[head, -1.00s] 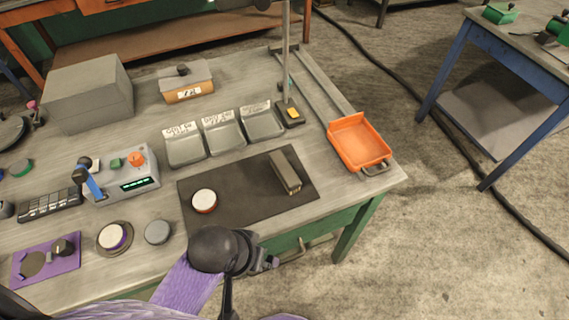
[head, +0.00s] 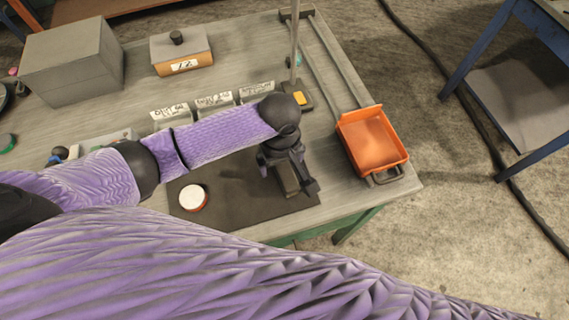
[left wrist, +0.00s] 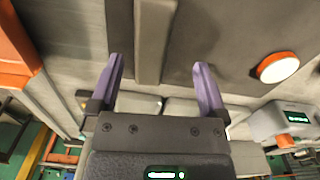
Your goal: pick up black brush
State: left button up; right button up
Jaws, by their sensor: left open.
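The brush (head: 287,180) is a long, narrow block, dark grey-brown with a paler side, lying on the dark mat (head: 235,195). My left gripper (head: 288,172) is above it and hides much of it in the head view. In the left wrist view, the brush (left wrist: 153,40) runs from the top edge down between the two purple fingers of the open left gripper (left wrist: 160,78). It lies nearer the left finger, with gaps on both sides. I cannot tell the remaining height. My right gripper is not in view.
A round white-topped, red-sided piece (head: 193,197) lies on the mat at left. An orange tray (head: 372,143) stands at the table's right edge. A thin upright post (head: 295,45) and labelled grey bins (head: 215,101) stand behind the gripper. A grey box (head: 72,62) is at back left.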

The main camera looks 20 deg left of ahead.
aim_at(284, 169)
pick_arm(q)
jog(key=f, duration=0.1)
jog(key=f+b, duration=0.1)
jog(key=f, duration=0.1)
jog(key=w+f+b, duration=0.1)
jog(key=f, duration=0.1)
jog(key=shift+d+f, duration=0.15)
jog(key=shift+f, duration=0.25)
jog(key=shift+c, duration=0.9)
grip_shut()
